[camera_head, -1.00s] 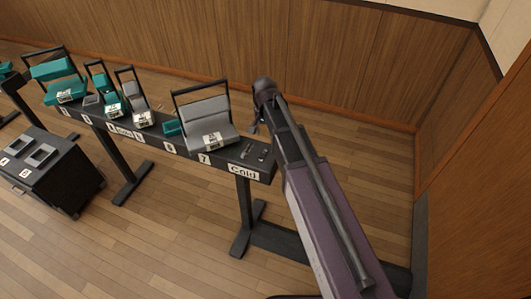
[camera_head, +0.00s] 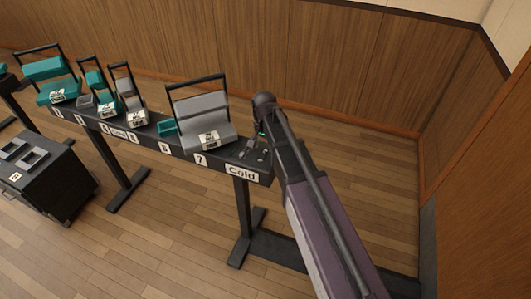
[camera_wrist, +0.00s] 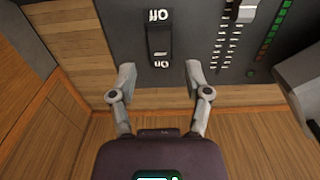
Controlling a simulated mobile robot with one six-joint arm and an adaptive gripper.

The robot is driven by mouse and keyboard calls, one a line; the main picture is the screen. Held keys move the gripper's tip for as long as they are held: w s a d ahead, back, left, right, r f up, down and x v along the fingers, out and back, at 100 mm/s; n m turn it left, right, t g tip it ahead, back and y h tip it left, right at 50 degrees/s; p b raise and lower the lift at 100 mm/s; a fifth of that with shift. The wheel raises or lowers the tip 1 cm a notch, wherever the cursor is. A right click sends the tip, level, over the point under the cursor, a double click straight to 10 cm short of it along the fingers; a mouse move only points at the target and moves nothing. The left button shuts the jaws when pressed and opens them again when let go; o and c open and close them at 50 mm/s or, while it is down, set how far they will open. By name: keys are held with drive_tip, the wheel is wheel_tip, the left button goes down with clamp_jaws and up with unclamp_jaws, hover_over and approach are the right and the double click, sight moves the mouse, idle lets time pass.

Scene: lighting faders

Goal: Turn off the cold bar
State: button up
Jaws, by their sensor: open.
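The bar labelled Cold (camera_head: 242,173) is the right end of a long black stand in the head view. Small controls (camera_head: 252,150) lie on top of it, partly behind my arm. In the wrist view a black rocker switch (camera_wrist: 159,41) sits on the dark panel (camera_wrist: 123,22), with upside-down OFF and ON marks at its two ends. Which end is pressed is unclear. My gripper (camera_wrist: 160,75) is open and empty, its fingertips apart on either side of the switch's ON end. Whether they touch the panel I cannot tell.
A fader (camera_wrist: 245,12) and a column of green and red lights lie right of the switch. A grey seat-like unit (camera_head: 203,120) stands left of the Cold end, with teal ones further left. A black box (camera_head: 45,175) stands on the floor. A wood wall is behind.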

drive_tip(key=shift+f+b, duration=0.65)
drive_tip(key=shift+f, duration=0.25)
